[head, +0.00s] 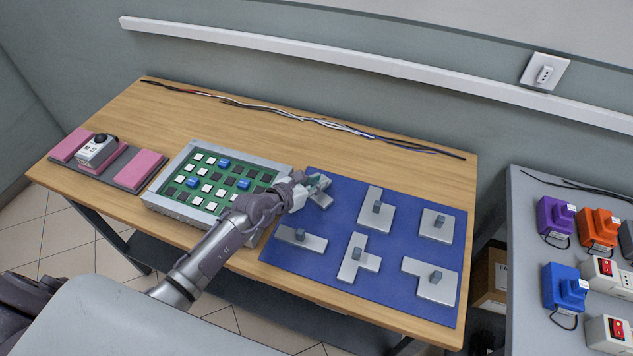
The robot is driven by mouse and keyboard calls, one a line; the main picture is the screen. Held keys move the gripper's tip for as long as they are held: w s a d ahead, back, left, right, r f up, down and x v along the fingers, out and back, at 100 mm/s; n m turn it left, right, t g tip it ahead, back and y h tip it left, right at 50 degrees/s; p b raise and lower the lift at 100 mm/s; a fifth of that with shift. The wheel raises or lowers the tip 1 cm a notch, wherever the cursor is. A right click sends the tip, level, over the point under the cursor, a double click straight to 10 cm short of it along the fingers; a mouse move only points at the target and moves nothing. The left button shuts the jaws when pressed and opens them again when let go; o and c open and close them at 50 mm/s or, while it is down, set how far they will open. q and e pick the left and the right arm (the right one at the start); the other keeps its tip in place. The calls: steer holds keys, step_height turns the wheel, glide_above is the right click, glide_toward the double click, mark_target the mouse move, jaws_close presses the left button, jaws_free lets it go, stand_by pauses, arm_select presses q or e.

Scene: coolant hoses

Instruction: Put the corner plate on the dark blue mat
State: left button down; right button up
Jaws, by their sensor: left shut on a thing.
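The dark blue mat (338,291) lies flat on the right part of the wooden table. My left gripper (316,185) is over the mat's far left corner. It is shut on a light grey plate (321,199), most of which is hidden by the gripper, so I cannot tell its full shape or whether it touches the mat. Other grey plates with dark knobs lie spread over the mat, among them a T-shaped plate (352,271), a square plate (437,233) and a stepped plate (436,292). My right gripper is not in view.
A grey-rimmed green tray (180,209) with white and blue blocks stands left of the mat, beneath my left arm. Pink pads and a small device (97,150) are farther left. Cables (340,126) run along the table's back. A second table (526,260) with colored devices is at right.

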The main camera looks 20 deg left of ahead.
arm_select(q)
steer(key=shift+f, duration=0.1)
steer(key=c, duration=1.1)
jaws_free()
steer(key=shift+s+r, duration=0.1)
steer(key=shift+r, duration=0.1)
steer(key=v, duration=1.1)
steer(key=shift+s+a+r, duration=0.1)
steer(key=shift+s+a, duration=0.15)
steer(key=shift+s, duration=0.1)
